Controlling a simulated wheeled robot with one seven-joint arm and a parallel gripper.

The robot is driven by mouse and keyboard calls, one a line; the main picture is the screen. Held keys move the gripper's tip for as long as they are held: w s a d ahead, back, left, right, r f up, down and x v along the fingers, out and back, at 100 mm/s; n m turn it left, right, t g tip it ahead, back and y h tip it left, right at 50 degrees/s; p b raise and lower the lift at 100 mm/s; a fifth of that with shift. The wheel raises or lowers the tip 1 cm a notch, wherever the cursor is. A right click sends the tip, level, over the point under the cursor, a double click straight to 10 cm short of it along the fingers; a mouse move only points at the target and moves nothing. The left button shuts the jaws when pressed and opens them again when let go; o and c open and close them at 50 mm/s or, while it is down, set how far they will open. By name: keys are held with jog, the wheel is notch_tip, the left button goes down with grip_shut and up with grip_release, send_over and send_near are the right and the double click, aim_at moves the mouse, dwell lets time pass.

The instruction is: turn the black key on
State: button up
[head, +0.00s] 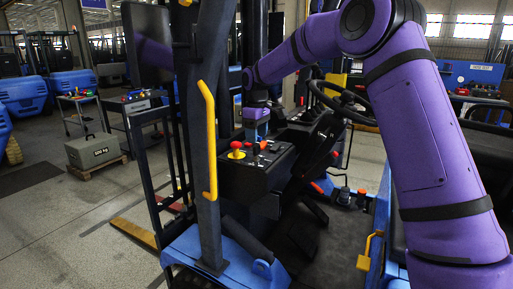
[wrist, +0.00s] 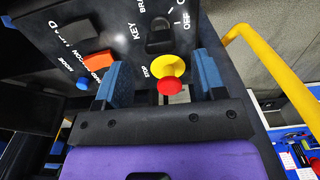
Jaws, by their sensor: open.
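The black key (wrist: 160,37) sits in the dark control panel (wrist: 120,15), beside the white KEY and OFF lettering in the wrist view. Its exact angle is hard to read. My gripper (wrist: 162,62) is open, with one blue finger on each side of the picture and the key just beyond the gap between the tips. Nothing is held. In the head view my gripper (head: 256,118) is above the panel (head: 240,176), pointing down. I cannot make out the key for certain there.
A red stop button (wrist: 170,86) on a yellow base shows between the fingers. An orange switch (wrist: 98,60), a blue button (wrist: 82,84) and a black switch (wrist: 77,30) share the panel. A yellow handrail (head: 208,140) and steering wheel (head: 345,102) stand near the panel.

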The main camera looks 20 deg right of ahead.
aim_at(257, 145)
jog(key=shift+f, duration=2.45)
jog(key=c, duration=0.9)
jog(key=shift+m, duration=0.4)
jog(key=m, duration=0.3)
jog(key=shift+r+m, duration=0.1)
jog(key=shift+m, duration=2.4)
